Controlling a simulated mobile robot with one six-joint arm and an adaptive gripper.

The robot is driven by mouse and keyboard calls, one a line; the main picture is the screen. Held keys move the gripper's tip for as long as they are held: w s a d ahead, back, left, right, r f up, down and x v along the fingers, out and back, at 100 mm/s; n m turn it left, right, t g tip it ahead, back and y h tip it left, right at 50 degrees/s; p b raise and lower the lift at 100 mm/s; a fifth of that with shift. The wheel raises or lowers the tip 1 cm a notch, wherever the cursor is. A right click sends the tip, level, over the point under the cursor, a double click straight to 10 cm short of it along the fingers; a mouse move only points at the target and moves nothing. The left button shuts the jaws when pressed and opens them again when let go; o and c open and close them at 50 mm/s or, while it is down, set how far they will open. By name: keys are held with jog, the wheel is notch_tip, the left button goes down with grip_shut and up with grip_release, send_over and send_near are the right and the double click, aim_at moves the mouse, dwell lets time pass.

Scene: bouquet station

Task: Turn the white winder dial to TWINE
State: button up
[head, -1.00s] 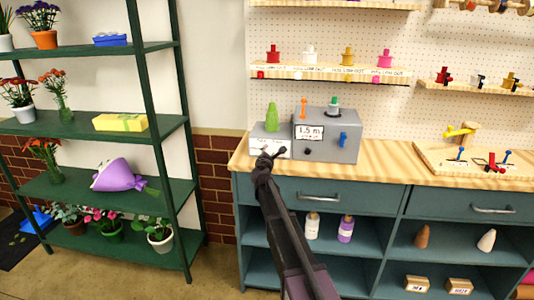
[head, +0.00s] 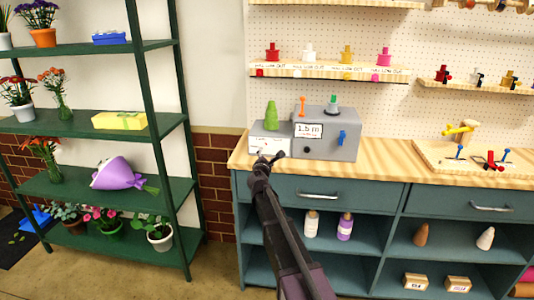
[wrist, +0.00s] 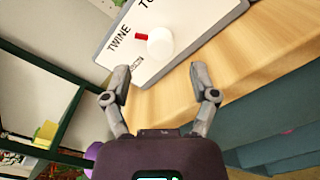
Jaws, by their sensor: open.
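The white winder dial (wrist: 160,43) is a round knob on a white plate (wrist: 180,18), seen in the wrist view. Its red pointer (wrist: 141,36) aims left, toward the word TWINE (wrist: 118,38). Part of another word shows at the top edge, and a small label below the pointer is too small to read. My gripper (wrist: 160,72) is open and empty, its two fingers apart just short of the dial, which lies beyond the gap. In the head view, my gripper (head: 271,157) is in front of the white-faced box (head: 282,146); the dial is not clear there.
A grey box (head: 340,150) marked 1.5 m, with a blue knob (head: 342,137), stands right beside the white-faced box. A green cone-like piece (head: 270,115) stands on top. The wooden counter (head: 385,165) has free room to the right; a green shelf (head: 165,190) stands left.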

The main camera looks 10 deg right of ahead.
jog(key=v, duration=0.7)
jog(key=shift+s, duration=0.1)
jog(key=s+d+f+m+g+h, duration=0.1)
jog(key=s+d+f+m+g, duration=0.4)
jog(key=s+m, duration=0.3)
jog(key=s+d+f+m+g+h, duration=0.1)
jog(key=s+d+f+m+g, duration=0.35)
jog(key=s+f+m, duration=0.2)
jog(key=s+a+f+m+g+y, duration=0.2)
jog(key=s+m+g+y, duration=0.1)
jog(key=s, duration=0.4)
jog(key=s+a+f+m+g+y, duration=0.2)
jog(key=s+f+m, duration=0.1)
jog(key=s, duration=0.3)
jog(key=s+a+f+m+g+y, duration=0.2)
jog(key=s+a+m+g+y, duration=0.1)
jog(key=s, duration=0.4)
notch_tip(320, 180, up, 15)
jog(key=p, duration=1.5)
jog(key=shift+d, duration=0.25)
jog(key=shift+w+r, duration=0.1)
